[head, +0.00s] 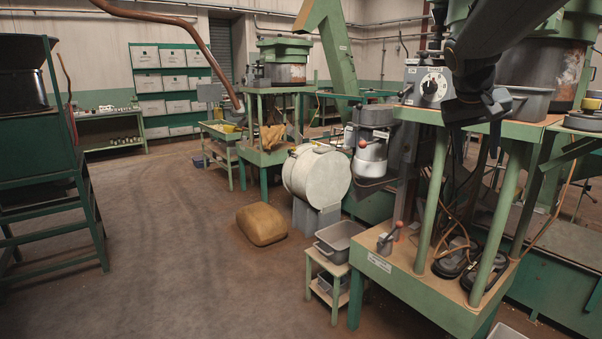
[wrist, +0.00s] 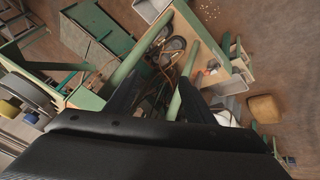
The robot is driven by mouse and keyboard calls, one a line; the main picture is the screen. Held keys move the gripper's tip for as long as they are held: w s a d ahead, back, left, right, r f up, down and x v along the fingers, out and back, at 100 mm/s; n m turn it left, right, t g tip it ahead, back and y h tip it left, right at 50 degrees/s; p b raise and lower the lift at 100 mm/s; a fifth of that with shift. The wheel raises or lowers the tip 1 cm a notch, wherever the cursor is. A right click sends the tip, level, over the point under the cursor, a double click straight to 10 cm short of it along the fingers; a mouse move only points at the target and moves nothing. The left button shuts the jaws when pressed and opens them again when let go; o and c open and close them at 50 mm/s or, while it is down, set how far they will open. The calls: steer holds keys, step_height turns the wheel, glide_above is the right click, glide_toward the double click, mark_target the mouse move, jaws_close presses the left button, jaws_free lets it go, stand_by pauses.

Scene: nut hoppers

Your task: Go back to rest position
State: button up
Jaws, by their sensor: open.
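My gripper (head: 478,118) hangs from my dark arm at the upper right of the head view. It is in front of the green machine stand, near the grey control box with a white dial (head: 433,87). In the wrist view my gripper (wrist: 160,88) has its two dark fingers spread apart, with nothing between them. The green stand (wrist: 122,72) and its lower shelf lie below and beyond the fingers. The head view does not show clearly how far the fingers are from the stand's posts.
A grey bin (head: 340,241) sits on a small low stand. A tan sack (head: 262,224) lies on the floor by a white drum (head: 316,176). The floor at left centre is clear.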

steer(key=s+a+f+n+g+y+b, duration=0.1)
steer(key=s+a+f+g+y, duration=0.1)
steer(key=s+a+f, duration=0.9)
steer(key=s+a+f+n+g+y+b, duration=0.2)
steer(key=s+a+f, duration=1)
steer(key=f, duration=0.7)
steer(key=s+y, duration=0.1)
steer(key=s, duration=0.2)
steer(key=shift+f+n, duration=0.2)
steer(key=shift+n, duration=0.1)
